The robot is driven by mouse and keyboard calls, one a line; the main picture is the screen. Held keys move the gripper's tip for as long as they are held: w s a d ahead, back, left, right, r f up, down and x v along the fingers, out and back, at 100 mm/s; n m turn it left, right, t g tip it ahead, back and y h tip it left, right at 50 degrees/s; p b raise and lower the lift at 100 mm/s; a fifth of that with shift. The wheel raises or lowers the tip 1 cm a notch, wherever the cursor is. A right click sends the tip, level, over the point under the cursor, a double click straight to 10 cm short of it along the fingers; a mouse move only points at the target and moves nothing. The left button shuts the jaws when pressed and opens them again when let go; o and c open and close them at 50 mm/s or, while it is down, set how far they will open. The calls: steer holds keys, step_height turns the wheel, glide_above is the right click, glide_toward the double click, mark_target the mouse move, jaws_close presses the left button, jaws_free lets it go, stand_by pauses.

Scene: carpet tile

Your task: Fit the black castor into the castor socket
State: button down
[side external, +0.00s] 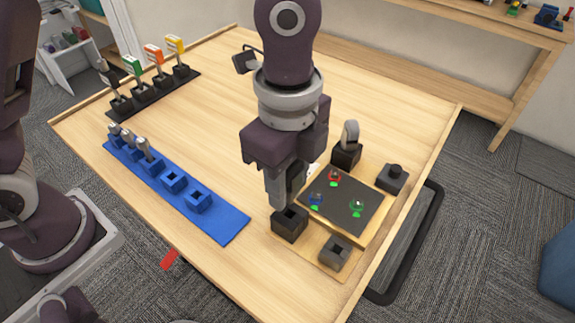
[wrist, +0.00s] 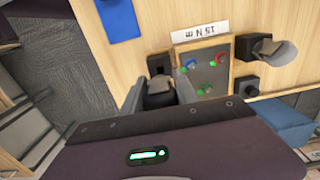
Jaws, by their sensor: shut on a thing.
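My gripper (side external: 284,200) points down, close above a dark square socket (side external: 290,226) at the board's near left corner. In the wrist view my gripper (wrist: 160,92) is shut on a dark piece with a paler upper part, which I take for the black castor (wrist: 160,87). The fingers mostly hide it in the side view. The dark socket (wrist: 159,64) lies just beyond the held piece in the wrist view.
A dark board (side external: 345,208) with small coloured pieces lies beside the socket. Around it stand a grey socket (side external: 334,252), a block with a knob (side external: 392,178) and a block with an upright grey piece (side external: 346,152). A blue strip (side external: 225,222) and a dark rack (side external: 155,92) lie left.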

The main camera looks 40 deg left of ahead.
mark_target(288, 200)
steer(key=shift+f, duration=1.15)
steer(key=shift+f, duration=1.25)
steer(key=c, duration=0.9)
jaws_free()
steer(key=shift+o, duration=0.2)
step_height(288, 200, up, 7)
steer(key=shift+r, duration=0.1)
